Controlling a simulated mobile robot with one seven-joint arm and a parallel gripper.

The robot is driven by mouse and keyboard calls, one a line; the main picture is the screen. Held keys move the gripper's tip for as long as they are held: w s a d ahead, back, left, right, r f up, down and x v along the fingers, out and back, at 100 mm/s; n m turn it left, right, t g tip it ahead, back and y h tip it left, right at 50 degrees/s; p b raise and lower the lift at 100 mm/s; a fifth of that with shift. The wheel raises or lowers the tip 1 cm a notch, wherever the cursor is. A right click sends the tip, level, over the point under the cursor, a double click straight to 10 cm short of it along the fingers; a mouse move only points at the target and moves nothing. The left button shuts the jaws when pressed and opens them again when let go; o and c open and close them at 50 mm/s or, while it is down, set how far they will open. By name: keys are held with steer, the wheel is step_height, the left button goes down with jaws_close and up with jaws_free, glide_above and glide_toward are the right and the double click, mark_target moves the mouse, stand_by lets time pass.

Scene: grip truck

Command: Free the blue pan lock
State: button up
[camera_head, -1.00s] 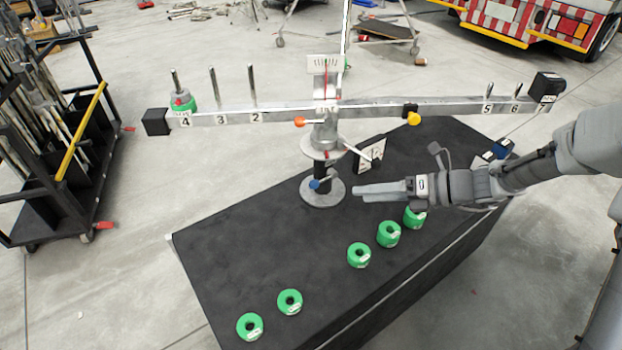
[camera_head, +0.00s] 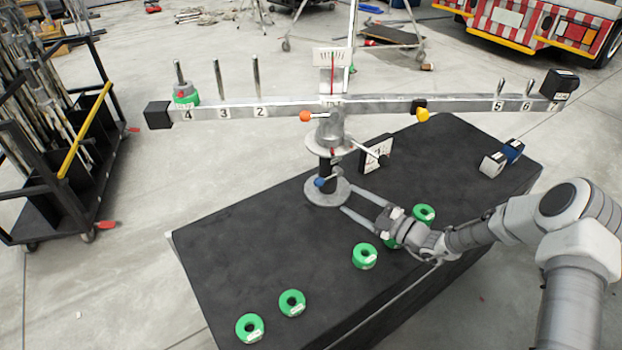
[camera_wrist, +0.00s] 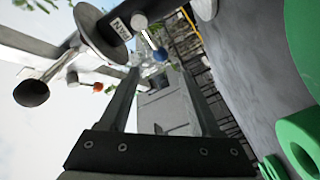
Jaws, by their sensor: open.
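The blue pan lock (camera_head: 319,183) is a small blue knob on the lower part of the balance stand's post, just above its round base (camera_head: 327,191). In the wrist view the blue knob (camera_wrist: 160,57) shows between the far ends of my fingers, beyond them, beside a white part labelled PAN (camera_wrist: 119,27). My gripper (camera_head: 350,199) is open and empty, low over the table at the right of the base, its fingers pointing left toward the post. Its two fingers (camera_wrist: 158,72) are spread apart in the wrist view. I cannot tell the exact gap to the knob.
The long beam (camera_head: 290,108) crosses above with numbered pegs, an orange knob (camera_head: 306,116) and a yellow one (camera_head: 422,115). Several green rings (camera_head: 364,256) lie on the black table (camera_head: 240,240), some beside my wrist. A small black-and-white panel (camera_head: 376,153) stands behind.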

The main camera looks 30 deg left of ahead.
steer(key=w+a+b, duration=0.2)
steer(key=a, duration=1.2)
steer(key=shift+w+a, duration=0.35)
steer(key=shift+w, duration=0.05)
jaws_close()
stand_by(0.5)
